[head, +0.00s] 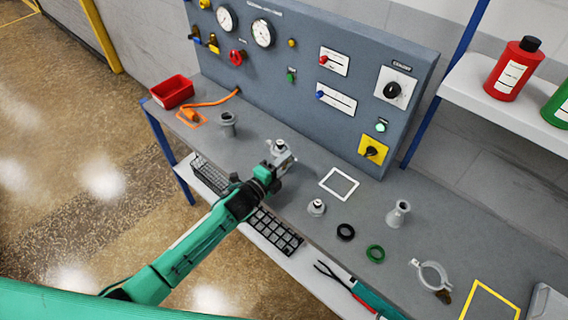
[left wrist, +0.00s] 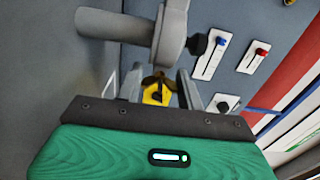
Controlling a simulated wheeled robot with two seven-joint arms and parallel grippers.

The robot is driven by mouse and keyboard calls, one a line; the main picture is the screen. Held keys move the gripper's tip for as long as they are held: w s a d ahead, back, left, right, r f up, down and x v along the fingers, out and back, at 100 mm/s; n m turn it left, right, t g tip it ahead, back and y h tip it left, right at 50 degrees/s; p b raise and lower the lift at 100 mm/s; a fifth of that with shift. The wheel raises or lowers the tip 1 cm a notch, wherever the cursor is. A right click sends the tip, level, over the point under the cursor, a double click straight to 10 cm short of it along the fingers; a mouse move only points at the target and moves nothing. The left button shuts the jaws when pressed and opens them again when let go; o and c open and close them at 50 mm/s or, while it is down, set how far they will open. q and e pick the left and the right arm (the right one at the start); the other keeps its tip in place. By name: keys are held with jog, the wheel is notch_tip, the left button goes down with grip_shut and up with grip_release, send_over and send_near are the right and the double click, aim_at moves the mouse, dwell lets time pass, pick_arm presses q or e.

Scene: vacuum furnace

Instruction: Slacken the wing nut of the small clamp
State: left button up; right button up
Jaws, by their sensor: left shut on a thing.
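The small clamp (head: 284,158) is a grey ring around a pipe joint standing on the bench, close in front of my left gripper (head: 271,172). In the left wrist view, the grey clamp (left wrist: 172,35) and a pipe (left wrist: 112,30) fill the top. The brass-brown wing nut (left wrist: 157,80) shows between the two fingers of my left gripper (left wrist: 158,88), which is shut on it. In the head view, my gripper and the clamp hide the wing nut. My right gripper is not in view.
A larger open clamp (head: 432,266) lies on the bench at right, near black (head: 345,232) and green (head: 376,253) rings. Grey fittings (head: 398,213) stand nearby. A red bin (head: 172,91) is at left. The control panel (head: 320,35) rises behind.

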pick_arm(q)
jog(key=n, duration=0.4)
jog(key=o, duration=1)
jog(key=shift+s, duration=0.1)
jog(key=b+v, duration=0.4)
jog(key=v, duration=0.9)
jog(key=shift+s+a, duration=0.25)
